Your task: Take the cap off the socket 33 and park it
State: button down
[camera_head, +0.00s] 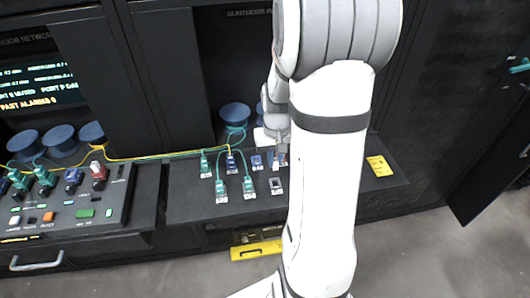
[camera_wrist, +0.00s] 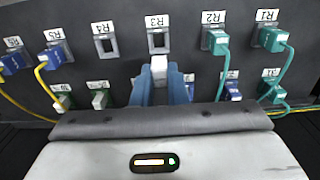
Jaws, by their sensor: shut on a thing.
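My gripper (camera_wrist: 160,84) has blue fingers shut on a small pale grey cap (camera_wrist: 159,67) in the wrist view. The cap lies just below the square socket labelled R3 (camera_wrist: 158,41), whose label is upside down. The socket's opening looks uncovered. Whether the cap still touches its lower rim I cannot tell. I read no label 33. In the head view my gripper is low over the dark panel (camera_head: 185,208), largely hidden by my arm.
An empty socket R4 (camera_wrist: 105,44) sits left of R3. Green plugs with cables fill R2 (camera_wrist: 216,42) and R1 (camera_wrist: 273,39) on the right; a blue plug with a yellow cable fills R5 (camera_wrist: 56,57). A yellow label (camera_head: 379,166) lies at the panel's right.

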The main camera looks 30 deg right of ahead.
aim_at(276, 169)
jog(key=shift+s+f+b, duration=0.1)
jog(key=shift+f+b, duration=2.4)
jog(key=shift+f, duration=0.7)
jog(key=shift+s, duration=0.2)
jog(key=shift+f+b, duration=0.55)
jog(key=shift+b, duration=0.2)
jog(key=c, duration=1.4)
grip_release()
jog(key=shift+o, duration=0.2)
jog(key=shift+r, duration=0.1)
